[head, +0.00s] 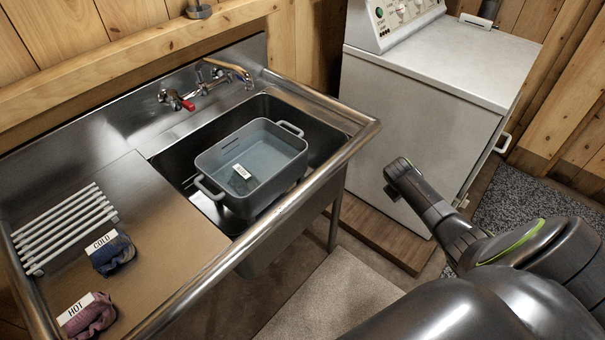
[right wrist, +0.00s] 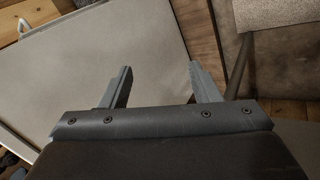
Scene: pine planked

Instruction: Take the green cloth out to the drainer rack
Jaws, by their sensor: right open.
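The drainer rack (head: 62,228), a set of white slats, lies on the left drainboard. A grey tub (head: 252,170) with two side handles sits in the sink; it seems to hold water and a small white label (head: 242,171) shows inside it. My right gripper shows in the right wrist view (right wrist: 160,82) with its two fingers apart and nothing between them. In the head view my right arm's end is beside the white machine, right of the sink and away from the tub. My left gripper is out of view.
On the drainboard (head: 165,245), a dark blue cloth bundle (head: 113,255) lies by a COLD label and a pink one (head: 92,318) by a HOT label. A faucet (head: 215,80) stands behind the sink. A white machine (head: 425,110) stands to the right.

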